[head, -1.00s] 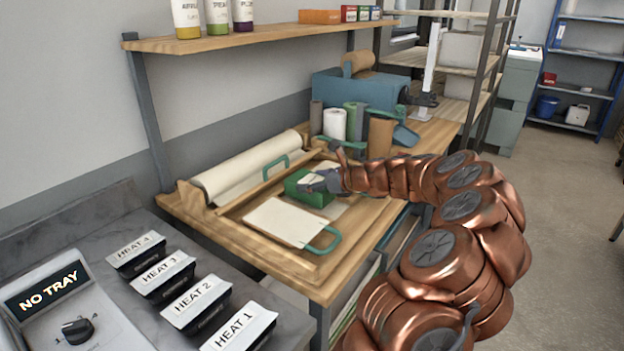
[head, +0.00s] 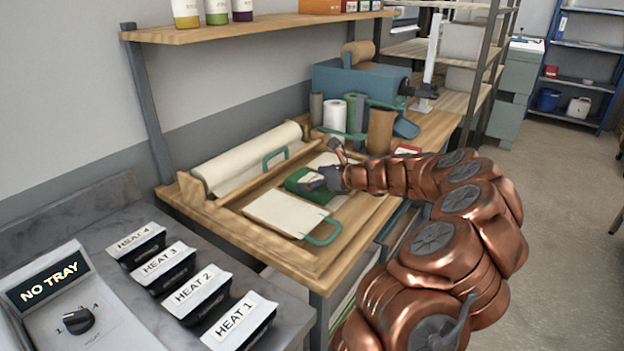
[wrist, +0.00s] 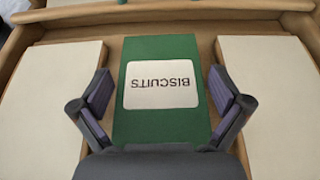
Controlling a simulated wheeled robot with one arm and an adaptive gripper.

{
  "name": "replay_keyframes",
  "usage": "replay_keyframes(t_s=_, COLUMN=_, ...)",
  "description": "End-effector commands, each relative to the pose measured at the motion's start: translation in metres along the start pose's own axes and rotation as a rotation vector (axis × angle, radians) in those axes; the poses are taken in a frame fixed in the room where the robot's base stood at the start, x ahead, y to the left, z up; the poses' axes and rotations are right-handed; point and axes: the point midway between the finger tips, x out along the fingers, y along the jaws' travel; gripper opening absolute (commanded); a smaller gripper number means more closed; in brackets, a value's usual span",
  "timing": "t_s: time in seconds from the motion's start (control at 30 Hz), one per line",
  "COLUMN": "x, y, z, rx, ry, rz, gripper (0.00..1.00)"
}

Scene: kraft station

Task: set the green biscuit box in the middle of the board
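The green biscuit box (head: 299,185) lies flat on the wooden board (head: 305,256), between two cream paper pieces. In the wrist view the box (wrist: 160,123) shows its white label, reading "BISCUITS" upside down. My gripper (head: 325,180) is over the box in the head view and hides part of it. In the wrist view the fingers of my gripper (wrist: 162,88) stand open on either side of the box, with a narrow gap at each side. The lower end of the box is hidden by my gripper.
A paper roll (head: 248,158) lies behind the board. Several upright rolls and a brown cup (head: 380,131) stand beyond it. A shelf (head: 270,31) hangs above.

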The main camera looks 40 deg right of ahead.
Motion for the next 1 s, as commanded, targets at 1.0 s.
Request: replay_keyframes(t_s=1.0, x=-0.095, y=-0.002, z=-0.001, rx=0.0, ry=0.001, rz=-0.005, gripper=1.0)
